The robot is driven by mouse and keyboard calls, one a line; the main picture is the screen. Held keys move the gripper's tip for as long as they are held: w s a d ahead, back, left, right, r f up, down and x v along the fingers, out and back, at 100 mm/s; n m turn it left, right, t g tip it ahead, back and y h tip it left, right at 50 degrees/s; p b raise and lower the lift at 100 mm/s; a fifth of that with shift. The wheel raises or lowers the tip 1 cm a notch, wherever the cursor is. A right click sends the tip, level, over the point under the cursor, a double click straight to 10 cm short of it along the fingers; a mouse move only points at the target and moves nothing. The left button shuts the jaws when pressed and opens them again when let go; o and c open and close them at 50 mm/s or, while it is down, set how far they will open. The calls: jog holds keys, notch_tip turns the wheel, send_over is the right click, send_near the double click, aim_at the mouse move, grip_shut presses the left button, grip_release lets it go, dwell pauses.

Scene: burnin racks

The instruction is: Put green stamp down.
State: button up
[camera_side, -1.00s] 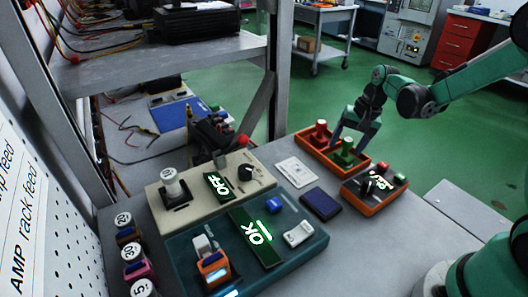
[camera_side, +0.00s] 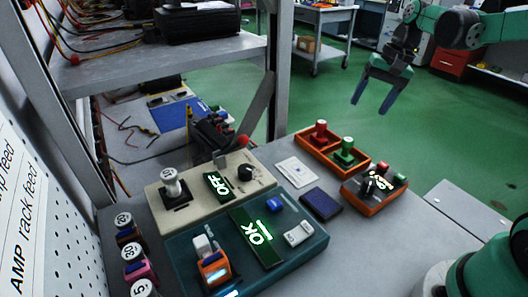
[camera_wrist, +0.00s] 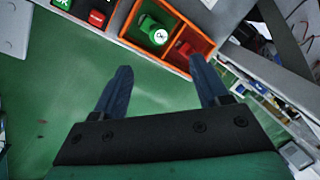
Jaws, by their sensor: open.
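The green stamp (camera_side: 346,147) stands upright in the near compartment of the orange tray (camera_side: 325,163) in the side view. It also shows in the wrist view (camera_wrist: 152,30), seen from above in its own compartment. The red stamp (camera_side: 320,131) stands in the other compartment and shows partly in the wrist view (camera_wrist: 186,47). My gripper (camera_side: 372,107) is open and empty, raised above and to the right of the tray, clear of both stamps. In the wrist view its two fingers (camera_wrist: 163,82) are spread wide with nothing between them.
An orange-edged box (camera_side: 374,196) with a small display and red and green buttons is just in front of the tray. A dark blue pad (camera_side: 321,204) and a white card (camera_side: 295,171) lie left of it. The space around my gripper is free.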

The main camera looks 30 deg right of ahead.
jog(key=s+a+n+t+h, duration=0.2)
jog(key=s+a+n+t, duration=0.3)
jog(key=a, duration=0.8)
jog(key=s+n, duration=0.2)
jog(key=n, duration=0.2)
jog(key=shift+f, duration=0.4)
